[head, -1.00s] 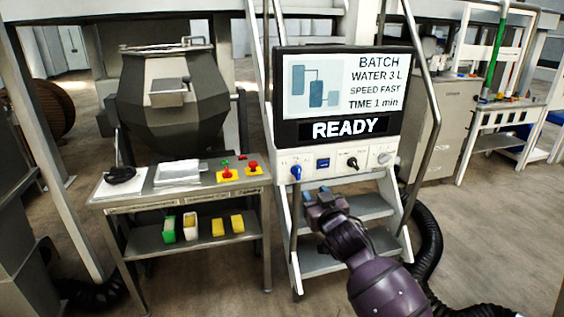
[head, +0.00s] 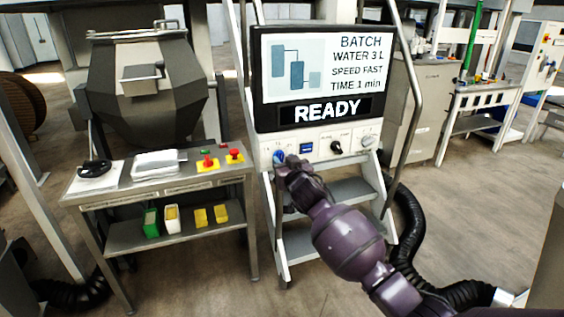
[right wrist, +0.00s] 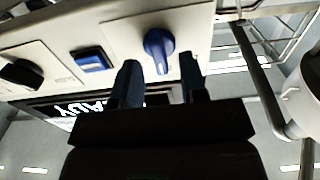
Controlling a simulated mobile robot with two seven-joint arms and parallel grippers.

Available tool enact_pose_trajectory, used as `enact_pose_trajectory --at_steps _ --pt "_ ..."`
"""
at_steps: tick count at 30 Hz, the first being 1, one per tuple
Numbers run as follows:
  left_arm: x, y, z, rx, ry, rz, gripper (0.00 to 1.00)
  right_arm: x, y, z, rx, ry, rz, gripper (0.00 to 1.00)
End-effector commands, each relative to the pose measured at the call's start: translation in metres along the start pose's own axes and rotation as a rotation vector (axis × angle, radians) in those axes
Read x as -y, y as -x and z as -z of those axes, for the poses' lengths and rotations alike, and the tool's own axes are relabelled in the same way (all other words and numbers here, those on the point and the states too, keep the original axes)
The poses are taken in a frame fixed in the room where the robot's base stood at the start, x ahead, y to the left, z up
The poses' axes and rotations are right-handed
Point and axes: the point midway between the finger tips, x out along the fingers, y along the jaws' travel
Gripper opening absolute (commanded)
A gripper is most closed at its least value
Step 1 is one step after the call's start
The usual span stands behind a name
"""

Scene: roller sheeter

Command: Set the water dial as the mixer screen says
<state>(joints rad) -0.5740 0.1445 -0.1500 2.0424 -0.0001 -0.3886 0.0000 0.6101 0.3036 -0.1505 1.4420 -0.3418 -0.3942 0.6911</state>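The mixer screen (head: 322,72) reads BATCH, WATER 3 L, SPEED FAST, TIME 1 min, with READY below. The blue dial (head: 279,156) is at the left end of the panel under the screen; its small markings are too blurred to read. In the right wrist view the blue dial (right wrist: 159,48) shows its pointed handle between the fingers' directions. My right gripper (head: 286,163) is just below and in front of that dial. In the right wrist view its two fingers (right wrist: 161,80) are apart, one on each side of the handle, with visible gaps. My left gripper is out of view.
The panel also has a blue button (head: 306,148), a black dial (head: 337,147) and a light grey dial (head: 369,141). A metal table (head: 150,185) with red buttons stands to the left. Steps (head: 350,190) are below the panel.

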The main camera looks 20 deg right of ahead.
Motion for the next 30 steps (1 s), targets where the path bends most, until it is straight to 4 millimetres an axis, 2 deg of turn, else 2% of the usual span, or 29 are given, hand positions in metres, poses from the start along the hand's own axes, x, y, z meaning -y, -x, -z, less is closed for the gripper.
enact_pose_trajectory --at_steps 6,16,24,30 --pt "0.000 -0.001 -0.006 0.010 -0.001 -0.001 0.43 0.000 -0.015 -0.001 0.001 0.001 -0.001 0.39" --pt "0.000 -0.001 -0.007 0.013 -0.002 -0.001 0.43 0.000 -0.017 0.000 0.000 0.000 0.000 0.39" --pt "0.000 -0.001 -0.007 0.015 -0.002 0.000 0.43 0.000 -0.017 0.000 0.000 0.000 0.000 0.00" --pt "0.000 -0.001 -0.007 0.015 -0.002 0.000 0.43 0.000 -0.017 0.000 0.000 -0.005 0.000 0.00"
